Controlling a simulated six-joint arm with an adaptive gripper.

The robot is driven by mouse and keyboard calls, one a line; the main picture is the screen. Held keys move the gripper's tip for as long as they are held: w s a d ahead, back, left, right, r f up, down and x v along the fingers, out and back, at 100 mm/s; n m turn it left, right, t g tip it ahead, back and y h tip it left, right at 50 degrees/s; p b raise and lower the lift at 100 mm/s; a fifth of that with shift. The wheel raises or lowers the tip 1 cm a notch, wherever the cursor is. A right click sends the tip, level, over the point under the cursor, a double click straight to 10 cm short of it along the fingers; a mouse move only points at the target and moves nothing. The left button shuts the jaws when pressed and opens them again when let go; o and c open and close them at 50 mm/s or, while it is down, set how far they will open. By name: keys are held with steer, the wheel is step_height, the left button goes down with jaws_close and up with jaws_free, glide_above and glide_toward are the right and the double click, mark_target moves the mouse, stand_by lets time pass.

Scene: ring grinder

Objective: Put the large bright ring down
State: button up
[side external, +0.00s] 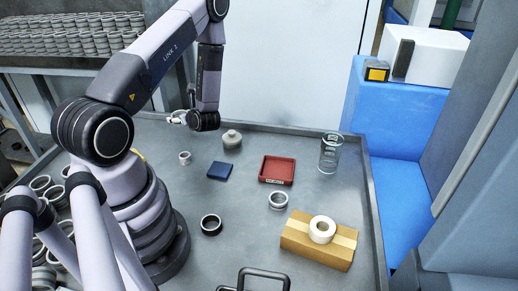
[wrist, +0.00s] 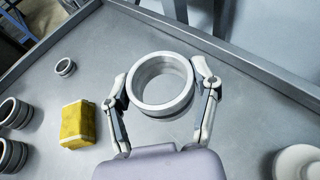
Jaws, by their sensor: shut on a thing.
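The large bright ring (wrist: 160,106) is a thick pale metal ring, seen from above with its opening facing the wrist camera. My gripper (wrist: 161,82) is shut on it, one finger against each outer side. The ring looks held above the grey table (wrist: 225,110). In the side external view my gripper (side external: 178,117) is small, near the table's back edge, and the ring cannot be made out clearly there.
A yellow sponge (wrist: 77,124), a small ring (wrist: 65,67) and dark rings (wrist: 14,112) lie left. A pale lidded pot (side external: 232,140), blue block (side external: 219,171), red tray (side external: 277,169), glass (side external: 329,155) and cardboard box (side external: 318,251) stand on the table. Bare table separates them.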

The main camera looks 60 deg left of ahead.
steer(key=w+d+r, duration=0.1)
steer(key=w+d, duration=0.3)
steer(key=d, duration=0.2)
steer(key=w+d+r+m+t, duration=0.1)
steer(key=w+d, duration=0.2)
steer(key=d, duration=0.4)
steer(key=w+d+r, duration=0.2)
steer(key=w+d, duration=0.2)
steer(key=d, duration=0.2)
glide_above(268, 145)
steer(key=f, duration=0.9)
steer(key=shift+s+f, duration=0.1)
steer(key=shift+s, duration=0.25)
steer(key=shift+w+f, duration=0.2)
steer(key=shift+w+a+f, duration=0.1)
steer(key=shift+w+f, duration=0.05)
steer(key=shift+f, duration=0.75)
steer(key=shift+w+f, duration=0.1)
steer(key=shift+f, duration=0.8)
steer(key=shift+f, duration=0.15)
steer(key=o, duration=1.2)
steer(key=shift+o, duration=0.2)
